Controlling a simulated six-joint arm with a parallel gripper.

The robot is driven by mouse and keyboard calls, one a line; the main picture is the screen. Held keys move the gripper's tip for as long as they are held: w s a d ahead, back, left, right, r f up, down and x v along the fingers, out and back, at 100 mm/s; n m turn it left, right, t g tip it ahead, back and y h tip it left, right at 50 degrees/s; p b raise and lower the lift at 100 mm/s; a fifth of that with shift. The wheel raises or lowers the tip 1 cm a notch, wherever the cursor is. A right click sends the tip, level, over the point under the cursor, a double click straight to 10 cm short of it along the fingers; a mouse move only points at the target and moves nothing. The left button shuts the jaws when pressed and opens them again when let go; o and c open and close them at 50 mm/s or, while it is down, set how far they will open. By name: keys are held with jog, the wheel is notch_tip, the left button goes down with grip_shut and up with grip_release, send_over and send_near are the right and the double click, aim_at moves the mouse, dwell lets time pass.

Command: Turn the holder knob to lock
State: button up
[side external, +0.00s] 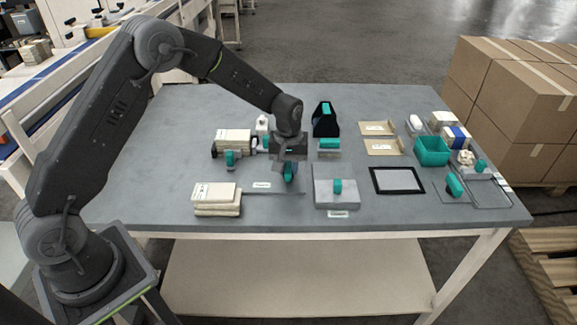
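My gripper (289,163) points down over the middle of the grey table. A teal knob-like piece (289,175) shows right at its fingertips. I cannot tell whether the fingers grip it or only hover at it. Other teal knobs stand nearby: one (230,158) in front of a cream block or roll on a dark-ended holder (234,140), and one (337,186) upright on a grey plate (322,201). No label is readable, so I cannot tell which is the holder knob or its lock position.
Cream stacked packs (216,202) lie at the front left. A black stand (325,122) with a teal top is behind my gripper. To the right are brown cards (379,128), a black frame (398,191) and a teal bin (432,138). The table's back left is clear.

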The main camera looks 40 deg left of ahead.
aim_at(288, 165)
jog(key=o, duration=0.4)
jog(key=shift+c, duration=0.2)
notch_tip(288, 165, up, 14)
jog(key=shift+f, duration=0.1)
dwell(0.4)
